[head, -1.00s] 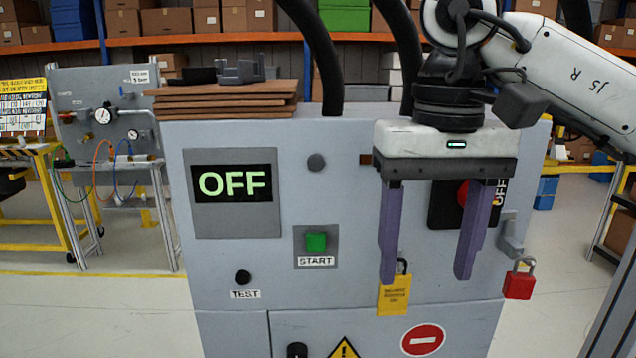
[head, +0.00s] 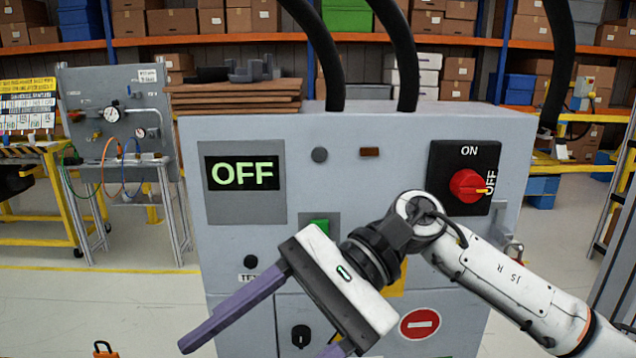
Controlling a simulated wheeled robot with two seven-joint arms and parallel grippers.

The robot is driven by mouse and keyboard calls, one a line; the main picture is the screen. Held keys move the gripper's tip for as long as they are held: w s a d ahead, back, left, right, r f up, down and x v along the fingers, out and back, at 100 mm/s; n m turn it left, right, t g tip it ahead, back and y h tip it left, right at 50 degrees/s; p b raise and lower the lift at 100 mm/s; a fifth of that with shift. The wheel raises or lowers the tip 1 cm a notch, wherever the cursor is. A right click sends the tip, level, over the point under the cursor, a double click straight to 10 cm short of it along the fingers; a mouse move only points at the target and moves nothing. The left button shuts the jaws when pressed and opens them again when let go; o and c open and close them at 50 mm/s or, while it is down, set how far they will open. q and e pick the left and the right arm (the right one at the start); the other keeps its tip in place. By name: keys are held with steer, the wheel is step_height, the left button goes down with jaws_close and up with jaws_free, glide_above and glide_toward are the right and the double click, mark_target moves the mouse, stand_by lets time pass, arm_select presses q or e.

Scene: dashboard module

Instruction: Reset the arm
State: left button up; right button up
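My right gripper (head: 258,350) hangs low in front of the grey cabinet (head: 345,145), tilted toward the lower left. Its two purple fingers are spread apart with nothing visible between them. One finger runs past the lower edge of the view. My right arm (head: 510,285) comes in from the lower right and crosses the cabinet front. My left gripper is out of view. The cabinet's display (head: 242,173) reads OFF. The red rotary switch (head: 467,185) on its black plate has its handle pointing toward the OFF mark.
The green START button (head: 320,226) is partly covered by my gripper. A yellow tag (head: 398,280) shows partly behind it. An orange padlock (head: 103,350) peeks in at the bottom left. A gauge stand (head: 115,130) stands left of the cabinet. Open floor lies between them.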

steer(key=w+a+r+m+t+y, duration=0.1)
steer(key=w+m+t+y, duration=0.2)
steer(key=m+y, duration=0.45)
steer(key=w+r+m+t+y, duration=0.25)
steer(key=m+y, duration=0.25)
steer(key=m, duration=0.5)
steer(key=w+d+f+m+t+h, duration=0.2)
steer(key=w+d+f+m+t, duration=0.35)
steer(key=m+t, duration=0.95)
steer(key=w+d+f+m+t+h, duration=0.2)
steer(key=d+f+m+h, duration=0.3)
steer(key=f+m, duration=0.4)
steer(key=w+d+f+m+t+h, duration=0.2)
steer(key=d+f+m+t+h, duration=0.1)
steer(key=f+m+h, duration=0.5)
steer(key=s+d+f+m+g+h, duration=0.2)
steer(key=s+d+f+m+g, duration=0.1)
steer(key=s+f, duration=0.4)
steer(key=s+d+f+m+g+h, duration=0.2)
steer(key=s+d+f+m, duration=0.3)
steer(key=f, duration=0.7)
steer(key=s+d+f+m+g+h, duration=0.2)
steer(key=s+d+f+m+g, duration=0.2)
steer(key=s+f, duration=0.5)
steer(key=m, duration=0.2)
steer(key=shift+s+f+m, duration=0.2)
steer(key=shift+s+m, duration=0.05)
steer(key=shift+m, duration=0.1)
steer(key=shift+h, duration=0.25)
